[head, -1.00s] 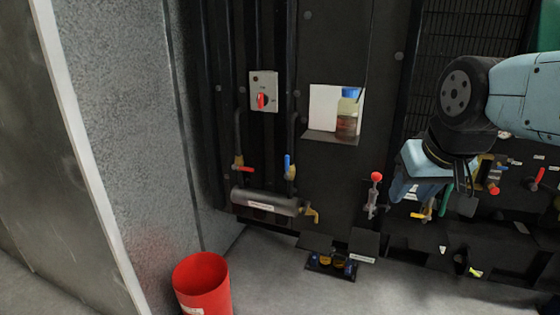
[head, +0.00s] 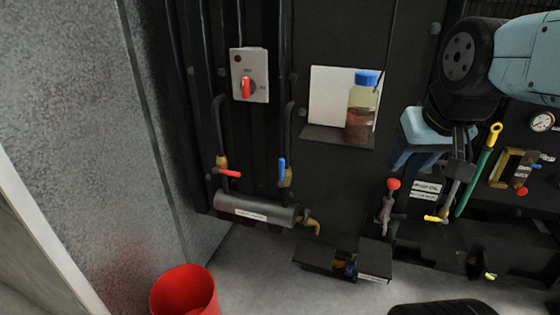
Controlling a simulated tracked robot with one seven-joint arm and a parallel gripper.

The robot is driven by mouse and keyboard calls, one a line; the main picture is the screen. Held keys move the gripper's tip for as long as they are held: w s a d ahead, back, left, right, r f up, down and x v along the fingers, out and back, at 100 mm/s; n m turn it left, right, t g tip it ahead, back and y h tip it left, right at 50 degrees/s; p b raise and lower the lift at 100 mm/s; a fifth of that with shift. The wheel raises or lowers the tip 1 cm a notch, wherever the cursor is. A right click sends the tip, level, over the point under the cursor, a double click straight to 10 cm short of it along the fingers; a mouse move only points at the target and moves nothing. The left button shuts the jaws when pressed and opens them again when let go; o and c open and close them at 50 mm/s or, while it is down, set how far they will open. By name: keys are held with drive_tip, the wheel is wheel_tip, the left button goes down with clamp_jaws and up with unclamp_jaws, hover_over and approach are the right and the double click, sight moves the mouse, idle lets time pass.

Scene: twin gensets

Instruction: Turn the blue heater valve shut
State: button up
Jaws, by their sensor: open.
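The blue heater valve (head: 282,172) is a small blue lever on a brass body, on the pipe above the right end of the heater cylinder (head: 255,209). Its blue handle stands upright, in line with the pipe. A red-handled valve (head: 229,173) sits on the left pipe, its handle lying sideways. My gripper (head: 448,205) is at the right of the head view, well to the right of the blue valve and touching neither valve. Its jaws are open and look empty, though the fingertips are small and partly dark against the machine.
A grey switch box (head: 249,75) with a red knob is above the valves. A bottle with a blue cap (head: 361,106) stands on a shelf (head: 338,137). A red-knobbed lever (head: 391,198) stands between the valves and my gripper. A red bucket (head: 185,293) is on the floor.

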drive_tip(key=shift+o, duration=0.4)
drive_tip(key=shift+w, duration=0.1)
drive_tip(key=w+f+n+g+h, duration=0.4)
drive_tip(key=w+f+n, duration=0.2)
drive_tip(key=n+t+h, duration=0.5)
drive_tip(key=n+t, duration=0.9)
drive_tip(key=n, duration=1)
approach(282, 167)
drive_tip(key=x, duration=0.7)
drive_tip(key=f+x, duration=0.1)
drive_tip(key=x, duration=0.3)
drive_tip(key=shift+w+a, duration=0.25)
drive_tip(key=shift+a, duration=0.05)
